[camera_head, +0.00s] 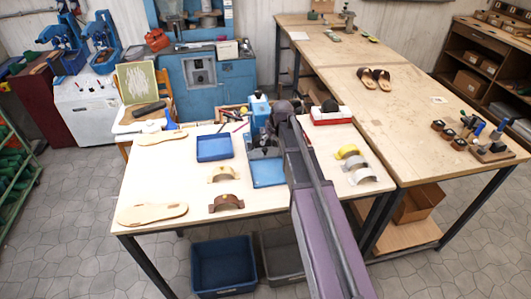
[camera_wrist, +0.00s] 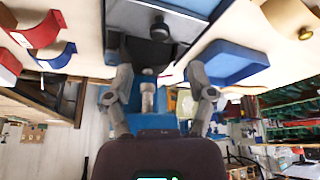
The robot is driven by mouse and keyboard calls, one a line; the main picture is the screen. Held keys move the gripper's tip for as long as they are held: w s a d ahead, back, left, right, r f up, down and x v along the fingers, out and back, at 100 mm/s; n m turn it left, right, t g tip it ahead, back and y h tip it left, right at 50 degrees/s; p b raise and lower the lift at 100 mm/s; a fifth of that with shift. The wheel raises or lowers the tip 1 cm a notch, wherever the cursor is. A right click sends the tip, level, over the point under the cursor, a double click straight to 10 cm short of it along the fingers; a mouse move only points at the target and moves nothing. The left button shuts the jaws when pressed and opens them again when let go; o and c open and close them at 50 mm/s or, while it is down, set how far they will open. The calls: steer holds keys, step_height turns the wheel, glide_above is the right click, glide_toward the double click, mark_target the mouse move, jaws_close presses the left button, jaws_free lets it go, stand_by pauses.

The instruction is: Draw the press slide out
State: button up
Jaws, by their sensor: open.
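The small blue press (camera_head: 259,108) stands on the near worktable in the head view, partly hidden by my arm. Its blue slide plate (camera_head: 268,172) lies low at its front, facing the near side. In the wrist view a dark block with a round black knob (camera_wrist: 160,29) shows ahead of my fingers, with a blue part beyond it. My gripper (camera_wrist: 160,75) is open, its two grey fingers apart on either side of a small grey post. I cannot tell whether they touch anything. In the head view my gripper (camera_head: 272,125) is close by the press, mostly hidden.
A blue tray (camera_head: 214,148) is left of the press. Curved pieces (camera_head: 226,202) and sole shapes (camera_head: 152,213) lie left on the table. More curved pieces (camera_head: 362,175) and a red-and-white box (camera_head: 331,118) lie right. Bins (camera_head: 223,265) stand below the table.

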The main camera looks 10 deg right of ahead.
mark_target(265, 149)
steer(key=shift+b+x, duration=3.05)
steer(key=shift+x, duration=0.55)
jaws_close()
steer(key=shift+s, duration=0.2)
